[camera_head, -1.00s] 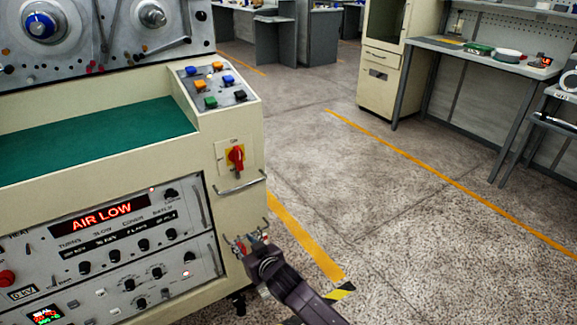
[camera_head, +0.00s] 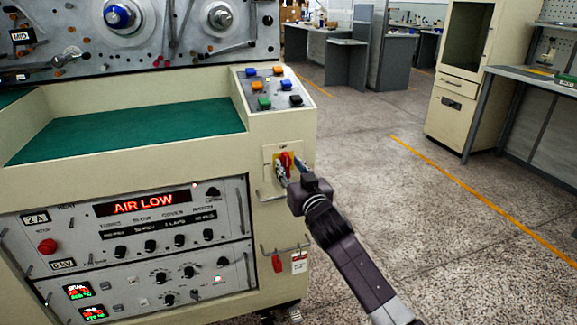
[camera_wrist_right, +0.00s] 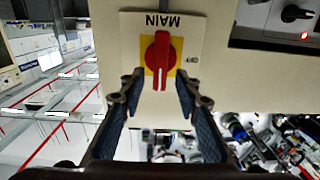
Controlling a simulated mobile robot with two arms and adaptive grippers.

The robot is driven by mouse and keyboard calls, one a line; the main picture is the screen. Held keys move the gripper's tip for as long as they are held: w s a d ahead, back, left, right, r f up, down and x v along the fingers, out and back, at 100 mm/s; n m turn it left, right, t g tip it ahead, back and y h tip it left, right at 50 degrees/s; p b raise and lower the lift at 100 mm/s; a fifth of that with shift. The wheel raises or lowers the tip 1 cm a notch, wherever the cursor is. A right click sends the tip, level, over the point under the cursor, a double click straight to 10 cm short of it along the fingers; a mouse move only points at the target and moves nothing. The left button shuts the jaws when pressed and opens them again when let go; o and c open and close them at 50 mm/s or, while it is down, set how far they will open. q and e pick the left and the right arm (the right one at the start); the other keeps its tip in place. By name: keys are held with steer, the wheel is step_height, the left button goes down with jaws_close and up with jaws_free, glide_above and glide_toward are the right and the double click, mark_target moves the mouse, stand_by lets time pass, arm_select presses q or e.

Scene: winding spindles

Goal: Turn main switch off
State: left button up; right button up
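The main switch (camera_head: 285,160) is a red rotary handle on a yellow plate, on the cream front of the machine's right-hand end. My right gripper (camera_head: 291,168) is at the switch. In the wrist view its two fingers (camera_wrist_right: 158,82) are spread on either side of the lower handle, with a visible gap on each side. My left gripper does not show.
A push-button panel (camera_head: 273,88) sits above the switch. A metal bar (camera_head: 283,250) below carries a red item (camera_head: 277,263) and a white tag (camera_head: 299,262). The "AIR LOW" display (camera_head: 143,203) is lit at left. Floor (camera_head: 390,230) to the right is clear.

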steer(key=shift+x, duration=0.85)
steer(key=shift+c, duration=0.2)
jaws_close()
